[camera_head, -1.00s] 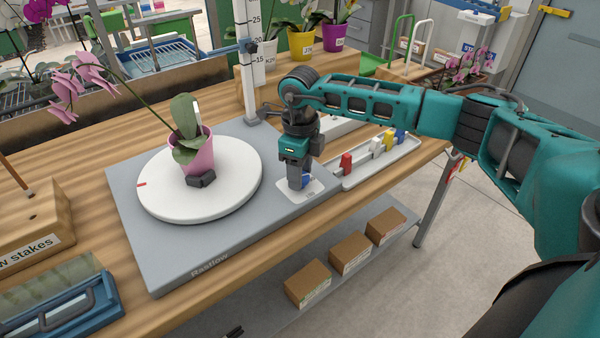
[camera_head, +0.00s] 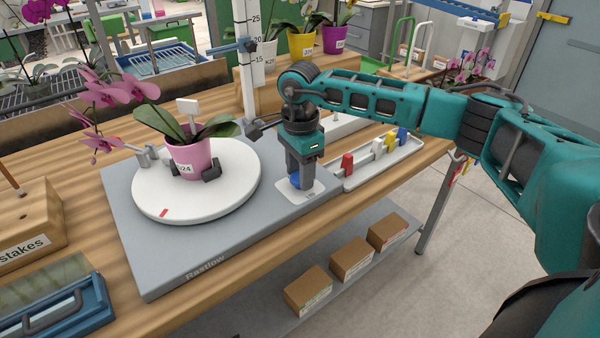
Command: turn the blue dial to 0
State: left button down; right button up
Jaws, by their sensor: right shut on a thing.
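The blue dial (camera_head: 295,181) sits on a small white label plate (camera_head: 312,192) at the right front corner of the grey base (camera_head: 262,222). My right gripper (camera_head: 299,180) points down over the dial and is shut on it, hiding most of it. The plate's markings are too small and too covered to read. On the base, a white round turntable (camera_head: 225,195) carries a pink pot (camera_head: 192,160) with a pink-flowered orchid. The turntable's red mark (camera_head: 164,213) is at its front left. My left gripper is not in view.
A tray (camera_head: 375,166) with red, white, yellow and blue pieces lies just right of my gripper. A scale post (camera_head: 246,70) stands behind the turntable. A blue-framed box (camera_head: 55,305) and wooden block (camera_head: 25,225) are at left.

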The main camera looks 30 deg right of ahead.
jog(key=shift+n, duration=1)
jog(key=shift+n+b, duration=0.45)
jog(key=shift+n, duration=0.45)
jog(key=n, duration=0.3)
jog(key=shift+b, duration=0.35)
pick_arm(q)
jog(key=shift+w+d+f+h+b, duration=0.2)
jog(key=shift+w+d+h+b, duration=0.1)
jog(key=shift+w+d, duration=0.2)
pick_arm(e)
jog(key=shift+n, duration=1.7)
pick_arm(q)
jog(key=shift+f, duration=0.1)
pick_arm(e)
jog(key=o, duration=1)
jog(key=shift+o, duration=0.2)
pick_arm(q)
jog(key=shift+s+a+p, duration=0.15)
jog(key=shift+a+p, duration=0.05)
jog(key=shift+p, duration=0.3)
pick_arm(e)
notch_tip(320, 180, up, 13)
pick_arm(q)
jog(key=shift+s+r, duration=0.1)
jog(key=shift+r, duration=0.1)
pick_arm(e)
jog(key=shift+s+f, duration=0.1)
